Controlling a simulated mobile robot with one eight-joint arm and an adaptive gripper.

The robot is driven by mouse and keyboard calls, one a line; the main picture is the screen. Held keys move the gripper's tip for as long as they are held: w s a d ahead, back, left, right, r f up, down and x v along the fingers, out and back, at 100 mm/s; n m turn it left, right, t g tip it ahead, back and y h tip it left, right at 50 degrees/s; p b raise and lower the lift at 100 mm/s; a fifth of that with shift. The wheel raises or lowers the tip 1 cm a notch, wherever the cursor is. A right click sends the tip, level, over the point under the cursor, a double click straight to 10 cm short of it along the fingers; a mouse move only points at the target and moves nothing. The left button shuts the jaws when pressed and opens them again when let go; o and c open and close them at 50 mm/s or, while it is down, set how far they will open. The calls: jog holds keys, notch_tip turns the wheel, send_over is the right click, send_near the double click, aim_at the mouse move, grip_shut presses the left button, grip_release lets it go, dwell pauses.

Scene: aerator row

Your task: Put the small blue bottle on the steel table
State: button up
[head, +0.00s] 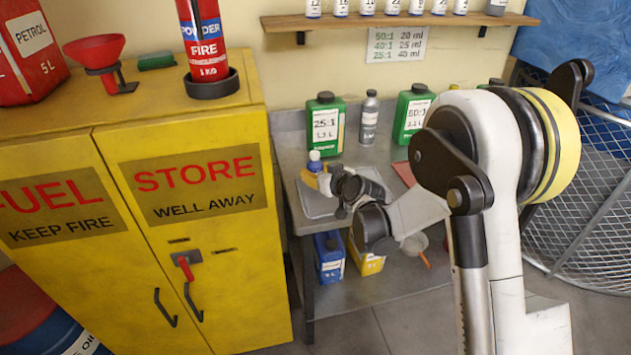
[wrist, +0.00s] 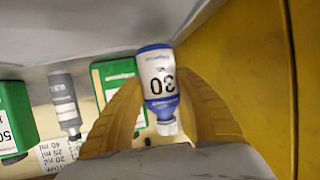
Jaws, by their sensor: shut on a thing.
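The small blue bottle (wrist: 157,64) has a white label reading 30 and a pale cap. It stands between the two yellow fingers of my gripper (wrist: 161,82), which is shut on it. The wrist view shows it upside down, base toward a grey surface. In the head view the blue bottle (head: 315,157) is at the left of the steel table (head: 287,142), close to the yellow cabinet. My gripper (head: 318,180) partly hides it. I cannot tell whether its base touches the table top.
Green jugs (head: 325,124) (head: 411,112) and a grey bottle (head: 369,118) stand at the table's back. A grey mat (head: 318,206) lies at its front left. The yellow cabinet (head: 180,240) is close on the left. Blue and yellow containers (head: 329,257) (head: 366,259) stand on the lower shelf.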

notch_tip(320, 180, down, 3)
jog(key=shift+r+b, duration=0.1)
jog(key=shift+b, duration=0.35)
jog(key=shift+r, duration=0.15)
jog(key=o, duration=1.1)
jog(key=shift+o, duration=0.2)
